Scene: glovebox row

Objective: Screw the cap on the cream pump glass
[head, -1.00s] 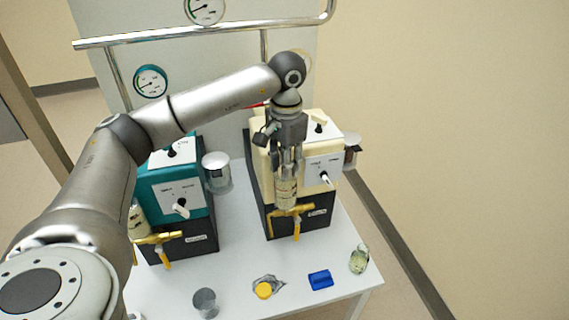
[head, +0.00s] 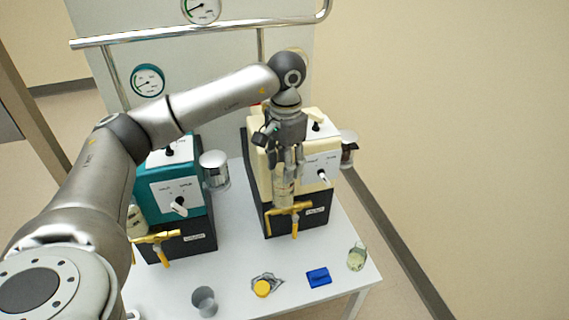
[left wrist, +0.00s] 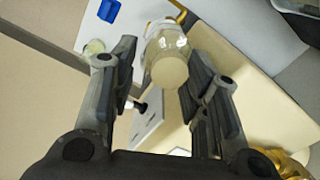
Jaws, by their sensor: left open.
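The cream pump (head: 262,165) stands on the right of the table. Its glass (head: 284,192) is an upright clear jar at the pump's front, above a yellow tap. In the left wrist view the glass (left wrist: 166,42) shows with a round cream-coloured cap (left wrist: 170,72) at its near end. I cannot tell how tightly the cap sits. My left gripper (head: 287,167) points down over the glass from above. Its fingers (left wrist: 158,88) are open, one on each side of the cap, with gaps visible. They partly hide the glass in the head view. My right gripper is not in view.
A teal pump (head: 176,190) stands to the left, with a metal-topped jar (head: 215,170) beside it. Along the table's front lie a grey cup (head: 204,301), a yellow-capped item (head: 263,288), a blue block (head: 319,277) and a small bottle (head: 357,257). White tabletop between is clear.

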